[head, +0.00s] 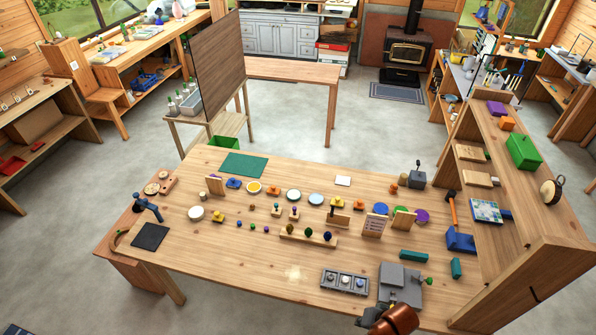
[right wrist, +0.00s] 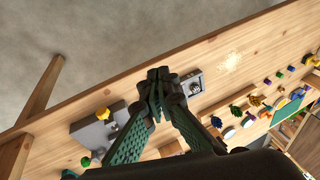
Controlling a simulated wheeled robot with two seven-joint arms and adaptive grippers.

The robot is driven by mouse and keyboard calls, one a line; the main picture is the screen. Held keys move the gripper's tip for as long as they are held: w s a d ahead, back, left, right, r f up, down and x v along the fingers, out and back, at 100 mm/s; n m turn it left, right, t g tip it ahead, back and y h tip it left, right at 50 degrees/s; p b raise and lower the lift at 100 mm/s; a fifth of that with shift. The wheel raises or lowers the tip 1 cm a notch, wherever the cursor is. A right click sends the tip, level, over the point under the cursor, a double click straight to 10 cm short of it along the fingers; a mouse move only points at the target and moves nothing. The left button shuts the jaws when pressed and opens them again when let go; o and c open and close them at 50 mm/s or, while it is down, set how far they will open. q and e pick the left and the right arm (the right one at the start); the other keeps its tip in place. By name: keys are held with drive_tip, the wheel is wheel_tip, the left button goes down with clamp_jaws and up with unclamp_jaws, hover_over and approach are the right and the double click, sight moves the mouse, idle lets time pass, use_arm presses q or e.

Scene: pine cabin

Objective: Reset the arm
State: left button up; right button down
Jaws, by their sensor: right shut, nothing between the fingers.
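My right gripper (right wrist: 158,78) is shut and empty in the right wrist view, its dark fingertips together above the workbench edge. In the head view my right gripper (head: 372,317) shows at the bottom edge beside my copper-coloured arm part, low in front of the grey machine (head: 400,284). The grey machine also shows in the wrist view (right wrist: 97,132), left of the fingers. The grey tray (head: 345,282) with round pieces lies to the left of the machine. My left gripper is not in view.
The wooden workbench (head: 290,274) holds many small coloured parts across its middle. A wooden shelf unit (head: 500,215) stands at its right end, with a blue holder (head: 460,241) beside it. The bench's front left is mostly clear, apart from a black mat (head: 150,236).

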drive_tip(key=s+d+r+n+h, duration=0.3)
drive_tip(key=s+d+r+n, duration=0.1)
drive_tip(key=s+d, duration=0.9)
wheel_tip(320, 180, down, 42)
drive_tip(key=b, duration=1.3)
drive_tip(key=s+f+b, duration=0.3)
drive_tip(key=s+f, duration=0.3)
drive_tip(key=f, duration=0.3)
drive_tip(key=s+f+g+b, duration=0.1)
drive_tip(key=s+f+b, duration=0.3)
drive_tip(key=s+f, duration=0.3)
drive_tip(key=s+f+n+g+b, duration=0.1)
drive_tip(key=s+f+b, duration=0.3)
drive_tip(key=f, duration=0.9)
drive_tip(key=s, duration=0.2)
drive_tip(key=shift+s+f, duration=0.2)
drive_tip(key=shift+s, duration=0.2)
drive_tip(key=shift+a, duration=0.1)
